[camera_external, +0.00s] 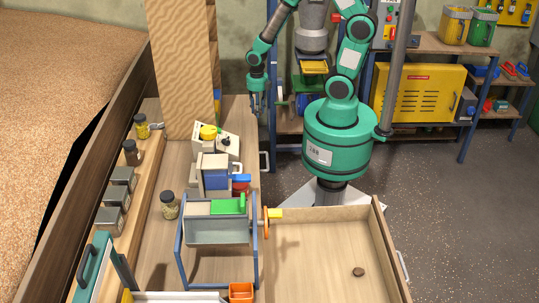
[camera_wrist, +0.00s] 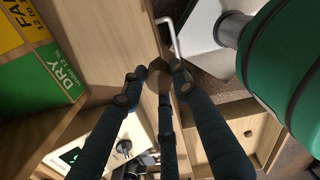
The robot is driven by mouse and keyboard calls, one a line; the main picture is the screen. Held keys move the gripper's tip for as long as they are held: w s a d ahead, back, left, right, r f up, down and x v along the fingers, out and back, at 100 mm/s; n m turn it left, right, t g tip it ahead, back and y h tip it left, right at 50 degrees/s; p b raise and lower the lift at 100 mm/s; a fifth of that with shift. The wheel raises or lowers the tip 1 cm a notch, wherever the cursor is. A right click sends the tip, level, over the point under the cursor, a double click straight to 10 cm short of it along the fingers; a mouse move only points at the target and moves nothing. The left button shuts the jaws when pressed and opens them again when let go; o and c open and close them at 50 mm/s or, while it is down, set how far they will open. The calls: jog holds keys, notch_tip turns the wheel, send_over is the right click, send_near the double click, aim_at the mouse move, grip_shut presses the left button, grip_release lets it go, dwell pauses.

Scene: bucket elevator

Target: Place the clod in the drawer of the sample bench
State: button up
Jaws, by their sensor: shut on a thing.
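My gripper (camera_external: 258,103) is at the upper middle of the external view, beside the far end of the sample bench (camera_external: 160,245). In the wrist view its three dark fingers close together at the tips (camera_wrist: 157,75) on a small brown lump, which looks like the clod (camera_wrist: 158,66). The clod cannot be made out in the external view. The open drawer (camera_external: 385,235) juts out at the lower right, well away from my gripper. A small dark brown round piece (camera_external: 358,272) lies on its floor. The drawer also shows in the wrist view (camera_wrist: 215,150).
A blue-framed stand (camera_external: 180,250) with an orange crank (camera_external: 266,222) stands at the drawer's left side. Jars (camera_external: 169,206) and small devices fill the bench top. Most of the drawer floor is bare.

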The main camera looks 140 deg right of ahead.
jog(key=w+a+n, duration=0.2)
jog(key=w+a, duration=0.3)
jog(key=w, duration=0.3)
jog(key=w+a+n, duration=0.3)
jog(key=w+a, duration=0.1)
jog(key=w, duration=0.3)
jog(key=w+a+n, duration=0.2)
jog(key=w+a, duration=0.2)
jog(key=a, duration=0.3)
jog(key=w+a+n+b, duration=0.1)
jog(key=w+a+n, duration=0.1)
jog(key=w+a, duration=0.2)
jog(key=w+a+n, duration=0.2)
jog(key=w+a, duration=0.2)
jog(key=a, duration=0.7)
jog(key=a+n, duration=0.1)
jog(key=a, duration=0.2)
jog(key=a+n, duration=0.1)
jog(key=a, duration=0.6)
jog(key=shift+w+a+n+b, duration=0.3)
jog(key=shift+n+b, duration=0.1)
jog(key=s+a+n, duration=0.4)
jog(key=a, duration=1.2)
notch_tip(320, 180, down, 27)
jog(key=shift+f, duration=0.15)
jog(key=shift+w, duration=0.15)
jog(key=b, duration=0.4)
send_over(312, 281)
jog(key=shift+w+f, duration=0.1)
jog(key=shift+f, duration=0.65)
